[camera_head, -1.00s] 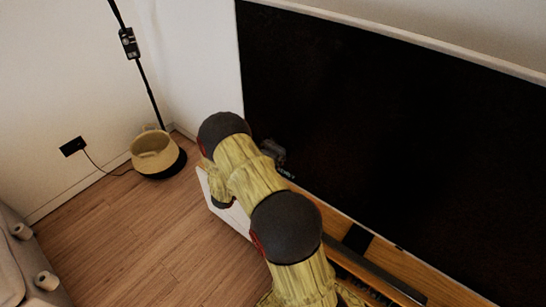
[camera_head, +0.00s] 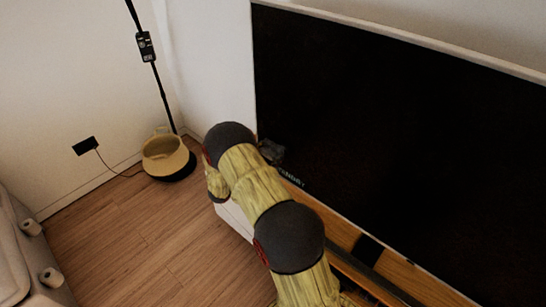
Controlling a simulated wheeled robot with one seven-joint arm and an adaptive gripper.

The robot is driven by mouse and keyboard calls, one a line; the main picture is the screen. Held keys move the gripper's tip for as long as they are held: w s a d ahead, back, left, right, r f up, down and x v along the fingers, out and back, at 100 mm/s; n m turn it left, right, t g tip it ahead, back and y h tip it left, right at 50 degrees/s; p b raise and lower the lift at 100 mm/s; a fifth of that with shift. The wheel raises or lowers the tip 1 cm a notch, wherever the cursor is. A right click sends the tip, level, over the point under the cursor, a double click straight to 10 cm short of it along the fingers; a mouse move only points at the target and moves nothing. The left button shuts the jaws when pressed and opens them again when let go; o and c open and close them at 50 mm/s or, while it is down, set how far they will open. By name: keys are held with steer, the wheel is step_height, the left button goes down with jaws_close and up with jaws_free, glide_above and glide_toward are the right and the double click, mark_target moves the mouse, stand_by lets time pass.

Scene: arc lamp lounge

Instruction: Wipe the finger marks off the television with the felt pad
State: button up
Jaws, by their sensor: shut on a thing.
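The television (camera_head: 400,140) is a large dark screen across the right side of the head view, with pale lettering at its lower left. My arm reaches forward to the screen's lower left corner. My gripper (camera_head: 272,152) is a small dark shape in front of that corner, largely hidden behind my arm. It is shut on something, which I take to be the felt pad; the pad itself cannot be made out. I cannot tell whether it touches the glass. No finger marks can be made out on the dark screen.
A wooden-topped white cabinet (camera_head: 330,222) runs below the television, with a dark bar (camera_head: 388,283) on it. A tan basket (camera_head: 165,154) stands by the black lamp pole (camera_head: 160,85) in the corner. A grey sofa (camera_head: 22,262) is at left. The wooden floor between is clear.

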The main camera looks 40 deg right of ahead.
mark_target(296, 157)
steer(key=shift+w, duration=0.8)
steer(key=shift+r+p, duration=0.45)
steer(key=shift+r, duration=0.5)
steer(key=shift+s+d+p, duration=0.2)
steer(key=shift+s+p, duration=0.4)
steer(key=shift+s, duration=1.4)
steer(key=shift+s+d+p, duration=0.2)
steer(key=shift+s+p, duration=0.35)
steer(key=shift+s, duration=1.5)
steer(key=shift+s+d+p, duration=0.2)
steer(key=shift+s+p, duration=0.4)
steer(key=shift+s, duration=1.4)
steer(key=a, duration=0.6)
steer(key=shift+s, duration=0.2)
steer(key=shift+a+f, duration=0.1)
steer(key=shift+a, duration=0.05)
steer(key=shift+s+a+p, duration=0.1)
steer(key=shift+a+p, duration=0.3)
steer(key=shift+a, duration=0.95)
